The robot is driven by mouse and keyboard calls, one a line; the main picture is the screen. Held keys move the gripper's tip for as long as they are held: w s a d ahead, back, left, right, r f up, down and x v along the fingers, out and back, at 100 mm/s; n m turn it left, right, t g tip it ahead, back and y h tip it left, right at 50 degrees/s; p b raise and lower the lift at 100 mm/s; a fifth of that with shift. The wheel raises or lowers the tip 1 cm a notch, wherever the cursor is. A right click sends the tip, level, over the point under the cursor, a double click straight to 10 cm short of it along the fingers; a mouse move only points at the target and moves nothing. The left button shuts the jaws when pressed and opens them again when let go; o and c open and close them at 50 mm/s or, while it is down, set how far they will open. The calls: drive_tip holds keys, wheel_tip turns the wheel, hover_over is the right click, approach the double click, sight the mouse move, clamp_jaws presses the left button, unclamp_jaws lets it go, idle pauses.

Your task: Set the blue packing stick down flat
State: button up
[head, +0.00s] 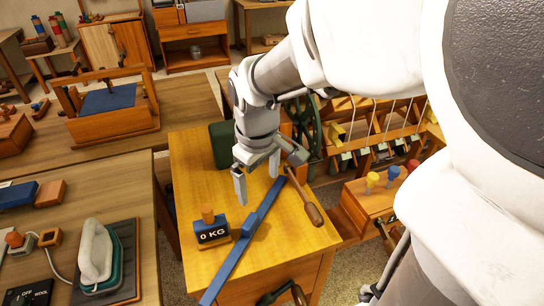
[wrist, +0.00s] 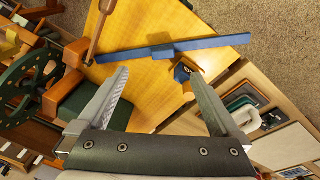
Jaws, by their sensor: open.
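The blue packing stick (head: 233,258) is a long thin bar with a short thicker piece near its middle. It lies on the yellow wooden tabletop (head: 198,160), running diagonally to the near edge, and appears flat. In the wrist view the stick (wrist: 215,43) crosses the tabletop beyond my fingertips. My gripper (head: 258,187) is open, above the table near the stick's far half. In the wrist view my gripper (wrist: 157,73) has its fingers wide apart with nothing between them.
A blue block marked "0 KG" (head: 212,234) with a wooden knob stands left of the stick. A wooden-handled tool (head: 306,202) lies to its right. A dark green block (head: 221,146) and green wheel (head: 301,128) are behind. A bench with an iron (head: 97,250) is at left.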

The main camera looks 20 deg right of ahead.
drive_tip(key=s+r+m+t, duration=0.3)
drive_tip(key=s+r+m, duration=0.1)
drive_tip(key=s+r, duration=0.3)
drive_tip(key=n+g, duration=0.5)
drive_tip(key=n, duration=0.2)
hover_over(250, 220)
wheel_tip(250, 220, down, 9)
drive_tip(key=f+b, duration=0.1)
drive_tip(key=f, duration=1.1)
drive_tip(key=shift+w+f+b, duration=0.1)
drive_tip(key=shift+w+b, duration=0.1)
drive_tip(key=shift+b, duration=0.2)
drive_tip(key=shift+s+f+b, duration=0.15)
drive_tip(key=shift+f+b, duration=0.05)
drive_tip(key=shift+f, duration=1.15)
drive_tip(key=shift+s+f+b, duration=0.1)
drive_tip(key=shift+f+b, duration=0.1)
drive_tip(key=shift+f, duration=1.15)
